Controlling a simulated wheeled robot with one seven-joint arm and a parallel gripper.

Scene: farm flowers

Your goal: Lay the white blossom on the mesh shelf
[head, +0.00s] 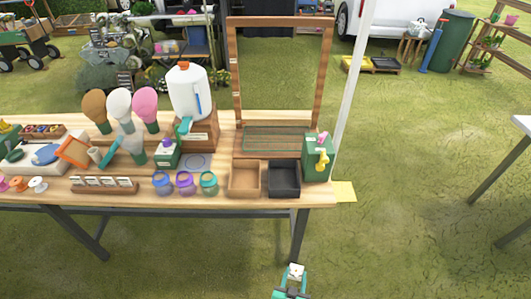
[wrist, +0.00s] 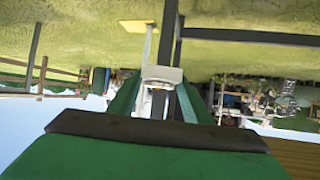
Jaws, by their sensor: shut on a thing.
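My gripper (head: 292,281) is low in front of the table, near the bottom edge of the head view. It is shut on the small white blossom (head: 296,270), clear of the table. In the wrist view the blossom (wrist: 162,73) shows pale between the fingertips, partly hidden by my gripper. The mesh shelf (head: 276,139) lies at the base of a tall wooden frame (head: 233,75) at the table's right end. My gripper is in front of it, lower, and apart from it.
A brown tray (head: 246,192) and a black tray (head: 285,194) stand in front of the mesh shelf. Several small jars (head: 185,184) stand left of the trays. Grass around my gripper is open.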

